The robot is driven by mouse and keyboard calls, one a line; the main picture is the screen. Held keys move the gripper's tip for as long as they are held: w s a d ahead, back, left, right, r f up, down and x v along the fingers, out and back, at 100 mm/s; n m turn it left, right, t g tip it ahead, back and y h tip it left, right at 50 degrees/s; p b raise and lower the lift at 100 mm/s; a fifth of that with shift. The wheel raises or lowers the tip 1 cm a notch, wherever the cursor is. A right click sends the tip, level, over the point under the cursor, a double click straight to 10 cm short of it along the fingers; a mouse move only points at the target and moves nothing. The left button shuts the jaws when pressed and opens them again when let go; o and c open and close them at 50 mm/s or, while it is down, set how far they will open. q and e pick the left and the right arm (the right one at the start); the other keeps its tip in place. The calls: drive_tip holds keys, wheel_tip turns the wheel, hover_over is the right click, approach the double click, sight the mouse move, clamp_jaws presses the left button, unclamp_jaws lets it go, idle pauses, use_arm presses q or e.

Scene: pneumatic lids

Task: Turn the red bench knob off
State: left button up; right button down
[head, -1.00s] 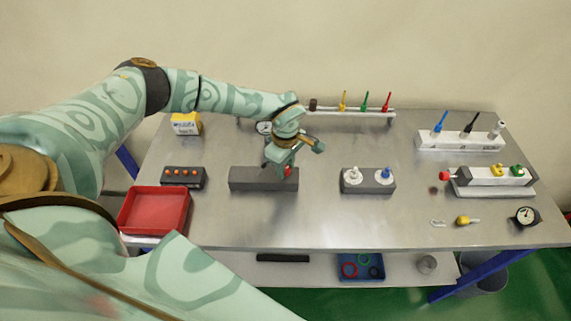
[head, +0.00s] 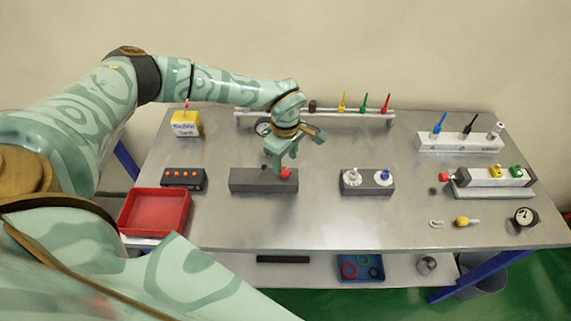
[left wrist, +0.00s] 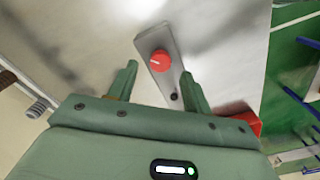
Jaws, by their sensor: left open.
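The red bench knob (head: 286,173) sits on top of a long grey block (head: 250,181) at the middle of the bench. My left gripper (head: 278,160) is just above and behind the knob, open and empty. In the left wrist view the round red knob (left wrist: 160,61) lies beyond and between the two spread fingers, apart from both. It has a short white mark on its top, and the grey block (left wrist: 152,42) runs beneath it. A dark spot sits on the same block, nearer to the gripper. My right gripper is not in view.
A grey block with a white and a blue fitting (head: 367,181) stands to the right. A red tray (head: 154,212) and a block with orange buttons (head: 183,178) are to the left. A rail with coloured levers (head: 365,113) stands behind. The front middle of the bench is clear.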

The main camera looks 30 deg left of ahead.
sight(285, 171)
use_arm(q)
wheel_tip(285, 171, up, 13)
drive_tip(key=shift+f+p, duration=0.15)
drive_tip(key=shift+p, duration=0.15)
drive_tip(key=shift+f, duration=0.1)
